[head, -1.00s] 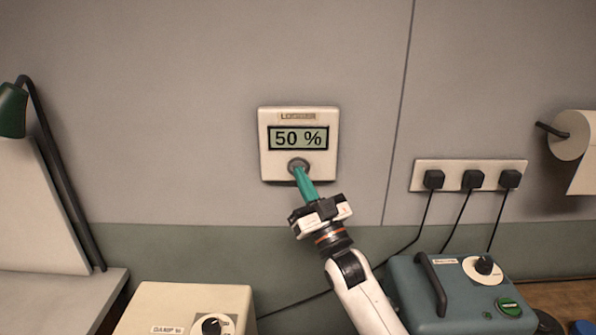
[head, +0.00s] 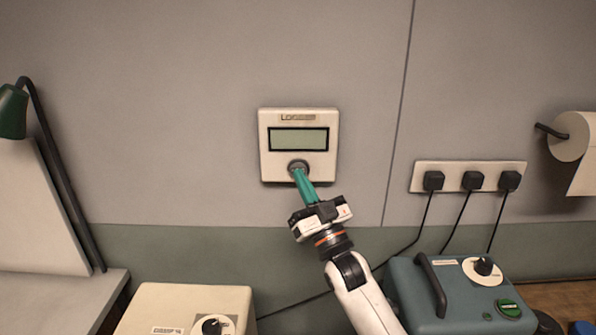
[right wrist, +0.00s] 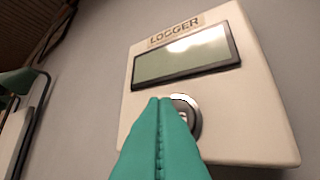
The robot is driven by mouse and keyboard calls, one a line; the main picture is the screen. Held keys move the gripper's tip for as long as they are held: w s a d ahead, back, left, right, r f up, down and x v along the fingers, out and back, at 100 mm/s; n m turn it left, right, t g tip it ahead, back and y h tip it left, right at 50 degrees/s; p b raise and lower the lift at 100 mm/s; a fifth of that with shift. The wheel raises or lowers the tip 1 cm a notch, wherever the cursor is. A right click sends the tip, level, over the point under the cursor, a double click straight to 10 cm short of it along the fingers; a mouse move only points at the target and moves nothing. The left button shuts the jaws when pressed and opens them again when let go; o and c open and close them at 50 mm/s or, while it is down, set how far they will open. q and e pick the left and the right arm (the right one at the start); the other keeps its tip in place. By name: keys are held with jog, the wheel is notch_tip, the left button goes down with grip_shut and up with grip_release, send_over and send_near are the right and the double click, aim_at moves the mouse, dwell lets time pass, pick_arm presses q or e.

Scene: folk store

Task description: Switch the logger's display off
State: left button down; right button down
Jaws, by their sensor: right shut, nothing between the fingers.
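The logger (head: 266,150) is a cream box on the wall, with a label at its top. Its display (head: 299,139) is blank grey-green; the display also shows blank in the right wrist view (right wrist: 186,57). Below the display is a round grey button (head: 297,165), partly hidden by my fingertips. My right gripper (head: 299,172) has green fingers, shut and empty, with the tips at the button's lower edge. In the right wrist view the fingertips (right wrist: 160,103) overlap the button's left part; I cannot tell whether they touch it. My left gripper is not in view.
A power strip (head: 468,166) with black plugs is on the wall at right, near a paper roll (head: 571,135). A blue-grey box (head: 410,285) and a cream box (head: 165,300) stand below. A green lamp (head: 14,108) is at left.

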jog(key=s+p, duration=0.3)
jog(key=s, duration=0.3)
dwell(0.5)
